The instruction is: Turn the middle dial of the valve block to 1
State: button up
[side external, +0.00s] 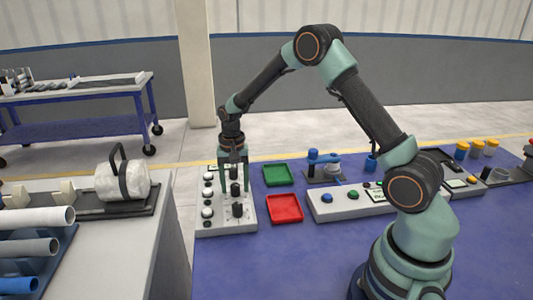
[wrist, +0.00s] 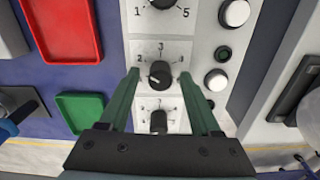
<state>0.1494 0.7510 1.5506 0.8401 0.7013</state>
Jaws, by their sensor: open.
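The valve block (side external: 227,222) is a pale panel with a column of black dials and a column of white and dark buttons. The middle dial (wrist: 160,73) is a black knob in the wrist view, with numbers 2, 3 and 4 readable around it. A small pale mark shows at its lower left; its 1 is not readable. My gripper (wrist: 160,74) is open, with its two green fingers on either side of the middle dial and small gaps visible. The side external view shows my gripper (side external: 235,187) pointing down over the block.
Another dial (wrist: 163,3) and a third dial (wrist: 158,120) lie close on either side. White buttons (wrist: 216,79) stand right of the right finger. A red tray (side external: 285,208) and a green tray (side external: 278,175) lie beside the block. A button console (side external: 340,205) is farther right.

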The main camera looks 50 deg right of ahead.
jog(key=shift+f, duration=0.2)
grip_shut()
jog(key=shift+n, duration=0.3)
jog(key=n, duration=1.1)
jog(key=shift+a, duration=0.1)
jog(key=shift+r+n, duration=0.1)
jog(key=shift+n, duration=0.2)
dwell(0.4)
